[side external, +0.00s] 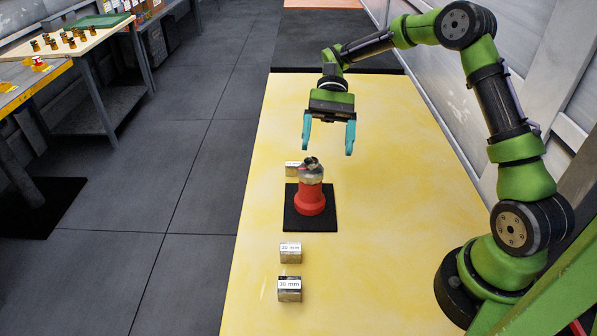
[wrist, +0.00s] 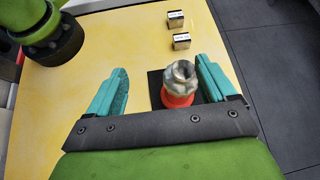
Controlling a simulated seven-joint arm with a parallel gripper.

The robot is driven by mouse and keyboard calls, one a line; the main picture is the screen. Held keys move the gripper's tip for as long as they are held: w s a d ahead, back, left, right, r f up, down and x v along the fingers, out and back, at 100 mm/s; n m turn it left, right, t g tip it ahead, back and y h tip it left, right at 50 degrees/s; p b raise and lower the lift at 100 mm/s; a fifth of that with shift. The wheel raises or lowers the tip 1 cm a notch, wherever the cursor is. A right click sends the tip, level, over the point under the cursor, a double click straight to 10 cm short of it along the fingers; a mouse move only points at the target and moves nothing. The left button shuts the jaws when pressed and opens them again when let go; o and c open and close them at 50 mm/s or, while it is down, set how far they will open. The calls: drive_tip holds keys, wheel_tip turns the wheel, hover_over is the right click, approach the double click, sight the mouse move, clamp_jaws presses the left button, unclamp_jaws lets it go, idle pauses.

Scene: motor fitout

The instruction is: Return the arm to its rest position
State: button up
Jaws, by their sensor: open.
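My gripper (side external: 328,136) is open and empty, with its two teal fingers pointing down above the yellow table. In the wrist view my gripper (wrist: 160,92) also shows its fingers spread wide. A red motor stand with a metal part on top (side external: 311,190) stands upright on a black mat (side external: 296,222), below and slightly nearer than the fingers. It also shows between the fingers in the wrist view (wrist: 180,80), apart from them. My arm is bent over the table from the right.
Two labelled metal blocks (side external: 290,252) (side external: 289,289) sit on the yellow table (side external: 390,220) in front of the mat. Another small labelled block (side external: 292,169) lies behind the red stand. A wall runs along the right side. The table right of the mat is clear.

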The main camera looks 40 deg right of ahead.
drive_tip(key=s+r+n+t+h, duration=0.2)
drive_tip(key=s+r+t+h, duration=0.1)
drive_tip(key=s+r+t, duration=0.2)
drive_tip(key=s+a+r+n+t+h, duration=0.1)
drive_tip(key=s+r+n+t+h, duration=0.2)
drive_tip(key=s+t, duration=0.6)
drive_tip(key=shift+s+a+r+h, duration=0.15)
drive_tip(key=shift+s+r+h, duration=0.35)
drive_tip(key=shift+r, duration=0.45)
drive_tip(key=shift+w, duration=0.1)
